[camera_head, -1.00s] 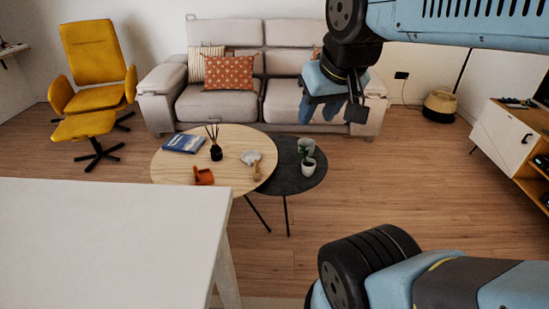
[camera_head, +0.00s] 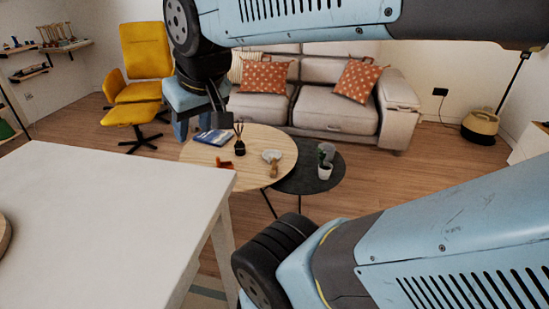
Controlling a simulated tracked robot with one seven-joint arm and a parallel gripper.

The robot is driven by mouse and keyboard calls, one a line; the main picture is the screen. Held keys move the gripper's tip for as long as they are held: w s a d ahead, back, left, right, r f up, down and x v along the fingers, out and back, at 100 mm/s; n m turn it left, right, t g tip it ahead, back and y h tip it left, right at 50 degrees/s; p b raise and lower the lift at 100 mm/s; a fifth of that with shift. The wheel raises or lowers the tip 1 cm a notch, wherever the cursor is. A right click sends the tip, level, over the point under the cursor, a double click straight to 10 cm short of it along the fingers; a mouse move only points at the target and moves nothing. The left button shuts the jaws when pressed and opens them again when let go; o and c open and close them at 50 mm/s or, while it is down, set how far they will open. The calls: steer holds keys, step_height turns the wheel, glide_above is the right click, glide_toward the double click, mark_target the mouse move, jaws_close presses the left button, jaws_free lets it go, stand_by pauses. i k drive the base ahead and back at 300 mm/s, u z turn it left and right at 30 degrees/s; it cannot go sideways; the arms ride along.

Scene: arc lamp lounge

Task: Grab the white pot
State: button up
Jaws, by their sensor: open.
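The white pot (camera_head: 325,172) is small and holds a green plant. It stands upright on the dark round side table (camera_head: 300,184), near that table's right edge. My gripper (camera_head: 202,124) hangs from my arm at the upper left, open, with its fingers pointing down. In the picture it is well to the left of the pot and above it, in front of the yellow chair and sofa side. It is apart from the pot, and nothing shows between its fingers.
A pale round table (camera_head: 255,142) overlaps the dark one and holds a blue book (camera_head: 214,138), a reed diffuser (camera_head: 240,147) and an orange object (camera_head: 224,163). A white table (camera_head: 130,200) fills the lower left. A sofa (camera_head: 340,108) stands behind.

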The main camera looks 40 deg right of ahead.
mark_target(325, 168)
steer(key=z, duration=0.15)
steer(key=i, duration=0.15)
steer(key=u, duration=2.05)
steer(key=k, duration=2.45)
steer(key=z, duration=1.55)
steer(key=i, duration=0.6)
steer(key=z, duration=0.05)
